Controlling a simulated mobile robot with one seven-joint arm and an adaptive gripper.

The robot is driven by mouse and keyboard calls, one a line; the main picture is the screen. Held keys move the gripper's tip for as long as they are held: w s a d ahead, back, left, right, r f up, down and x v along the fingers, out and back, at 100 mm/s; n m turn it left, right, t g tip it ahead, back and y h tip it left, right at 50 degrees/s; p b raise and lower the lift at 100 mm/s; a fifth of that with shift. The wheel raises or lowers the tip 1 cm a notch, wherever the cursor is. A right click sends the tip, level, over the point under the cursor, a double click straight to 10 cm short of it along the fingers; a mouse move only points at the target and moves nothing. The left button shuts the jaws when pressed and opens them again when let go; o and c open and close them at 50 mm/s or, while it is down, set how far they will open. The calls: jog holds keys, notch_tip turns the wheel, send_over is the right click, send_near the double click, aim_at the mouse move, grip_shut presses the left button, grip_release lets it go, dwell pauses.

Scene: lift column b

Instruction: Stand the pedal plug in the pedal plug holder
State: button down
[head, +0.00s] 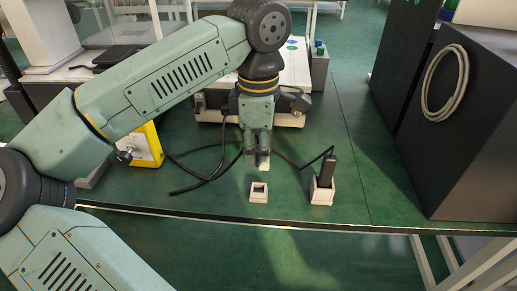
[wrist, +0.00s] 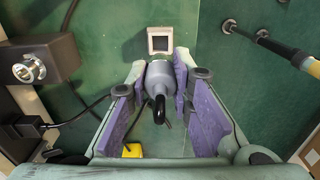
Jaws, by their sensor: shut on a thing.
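My gripper (head: 263,160) points down over the green tabletop and is shut on the pedal plug. In the wrist view the plug is a grey rounded body (wrist: 160,80) with a black end, between the purple finger pads (wrist: 160,88). In the head view only a small pale part shows below the fingers. A small pale square holder (head: 259,192) with a dark opening stands on the table, a little nearer the front edge than my gripper. The empty holder also shows in the wrist view (wrist: 159,41), beyond the plug and apart from it.
A second pale holder (head: 322,193) with a black upright piece (head: 328,170) in it stands to the right. Black cables (head: 205,177) lie at the left. A yellow box (head: 147,145) stands farther left, and a dark cabinet (head: 465,130) with a coiled cable at the right.

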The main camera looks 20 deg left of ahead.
jog(key=shift+f+b, duration=1.85)
jog(key=shift+f, duration=0.65)
jog(key=shift+f+b, duration=1.25)
jog(key=c, duration=1.3)
grip_release()
jog(key=shift+c, duration=0.2)
jog(key=shift+r, duration=0.15)
jog(key=shift+r+p, duration=3.2)
jog(key=shift+r, duration=1.2)
jog(key=shift+s+f, duration=0.1)
